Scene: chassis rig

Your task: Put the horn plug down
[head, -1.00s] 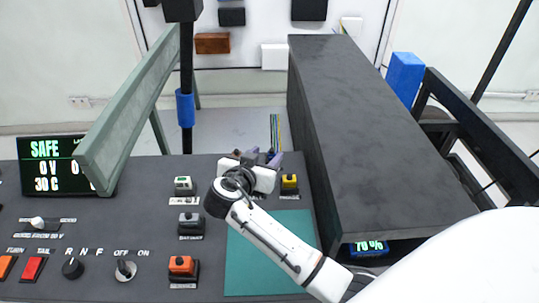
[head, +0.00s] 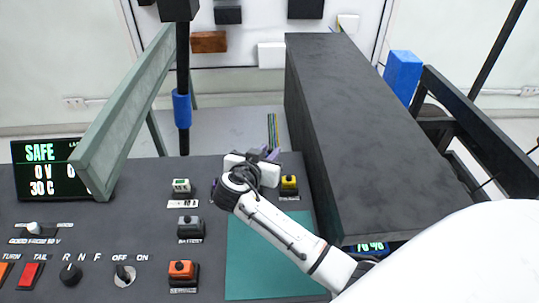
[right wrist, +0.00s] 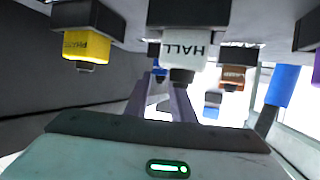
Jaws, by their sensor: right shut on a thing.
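My right gripper (head: 264,153) is above the far part of the dark control panel (head: 90,240), left of the long black box. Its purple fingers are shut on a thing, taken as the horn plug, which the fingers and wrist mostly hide. In the right wrist view the fingers (right wrist: 168,104) reach up from the gripper body. A white block marked HALL (right wrist: 182,62) shows just beyond the fingertips; I cannot tell whether they touch. My left gripper is not in view.
A yellow plug (head: 289,183) stands just right of the gripper; white (head: 181,186), grey (head: 190,225) and orange (head: 180,269) plugs stand left. A green mat (head: 265,260) lies below the arm. The black box (head: 360,130) walls off the right side.

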